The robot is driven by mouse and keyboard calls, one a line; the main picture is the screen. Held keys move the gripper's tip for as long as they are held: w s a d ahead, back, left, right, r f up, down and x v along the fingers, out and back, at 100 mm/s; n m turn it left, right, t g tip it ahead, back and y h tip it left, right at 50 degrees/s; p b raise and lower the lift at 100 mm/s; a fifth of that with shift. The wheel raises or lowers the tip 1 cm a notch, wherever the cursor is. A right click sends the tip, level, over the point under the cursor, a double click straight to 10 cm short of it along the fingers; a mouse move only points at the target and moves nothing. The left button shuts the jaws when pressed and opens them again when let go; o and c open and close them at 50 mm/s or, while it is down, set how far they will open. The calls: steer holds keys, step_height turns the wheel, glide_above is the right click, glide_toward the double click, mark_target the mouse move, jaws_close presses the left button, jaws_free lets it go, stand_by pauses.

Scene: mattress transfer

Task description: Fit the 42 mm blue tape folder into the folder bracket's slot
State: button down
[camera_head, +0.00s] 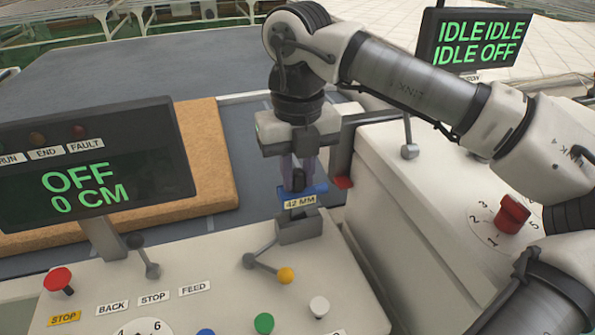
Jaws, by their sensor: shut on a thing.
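The blue tape folder (316,189) carries a label reading 42 MM. It is near the middle of the view, directly above a grey block (300,229) on the light console, which appears to be the folder bracket. My gripper (298,178) points down and is shut on the dark upright part of the folder. The folder looks level. The slot is hidden behind the folder and its label, so I cannot tell whether the folder is seated or just above it.
A lever with a yellow knob (286,275) stands in front of the bracket. A display reading OFF, 0 CM (85,175) is at left, before a tan mattress slab (208,150). A white machine housing (425,210) with a red dial (512,212) is close on the right.

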steer(key=shift+d, duration=0.15)
stand_by(0.5)
steer(key=shift+f+b, duration=0.4)
steer(key=shift+b, duration=0.05)
stand_by(1.0)
steer(key=shift+s+f+b, duration=0.3)
steer(key=shift+f+b, duration=0.35)
steer(key=c, duration=1.2)
jaws_free()
step_height(320, 180, up, 9)
steer(key=p, duration=0.6)
steer(key=shift+f, duration=0.2)
